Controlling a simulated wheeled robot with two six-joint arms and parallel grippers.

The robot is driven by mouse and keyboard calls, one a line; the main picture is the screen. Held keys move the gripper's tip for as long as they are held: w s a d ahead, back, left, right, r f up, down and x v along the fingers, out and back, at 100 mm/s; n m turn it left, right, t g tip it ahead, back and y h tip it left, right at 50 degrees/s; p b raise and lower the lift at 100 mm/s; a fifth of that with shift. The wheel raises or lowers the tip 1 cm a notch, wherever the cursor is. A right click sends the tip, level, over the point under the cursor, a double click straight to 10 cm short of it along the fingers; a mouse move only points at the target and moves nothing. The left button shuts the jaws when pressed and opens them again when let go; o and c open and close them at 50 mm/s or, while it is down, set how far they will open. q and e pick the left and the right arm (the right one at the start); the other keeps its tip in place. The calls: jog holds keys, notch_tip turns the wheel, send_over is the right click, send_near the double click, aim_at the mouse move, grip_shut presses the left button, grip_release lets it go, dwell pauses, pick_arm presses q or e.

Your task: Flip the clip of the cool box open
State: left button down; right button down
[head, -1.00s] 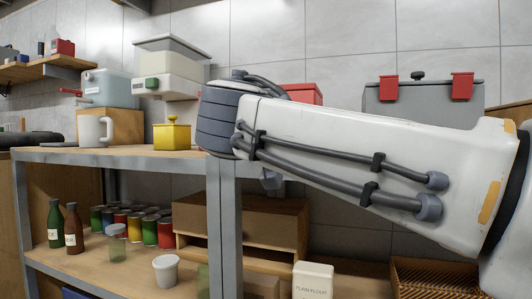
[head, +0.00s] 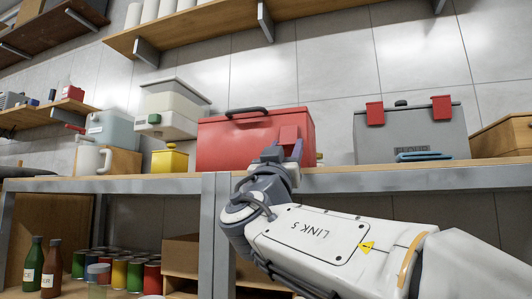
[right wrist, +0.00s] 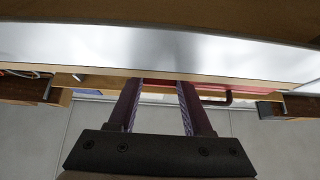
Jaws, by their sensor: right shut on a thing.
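The red cool box (head: 230,147) stands on the upper shelf, with a black handle on its lid. Its red clip (head: 289,133) is on the front, toward the right. My right gripper (head: 284,153) is at that clip, coming from below and in front, and is shut on it. The gripper hides the clip's lower part. In the right wrist view the two fingers (right wrist: 158,100) reach toward a thin red strip by the shelf edge; the clip itself is not clear there. My left gripper is not in view.
The shelf's metal front edge (head: 400,180) runs just behind my right arm. A grey box (head: 410,134) with red clips stands to the right. A yellow canister (head: 170,162) and a white mug (head: 90,160) stand to the left. Bottles and cans fill the lower shelf.

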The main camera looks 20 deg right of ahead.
jog(key=shift+h, duration=0.3)
jog(key=shift+c, duration=1.6)
grip_release()
jog(key=p+v, duration=0.1)
jog(key=v, duration=0.9)
jog(key=shift+s, duration=0.2)
jog(key=shift+f, duration=0.1)
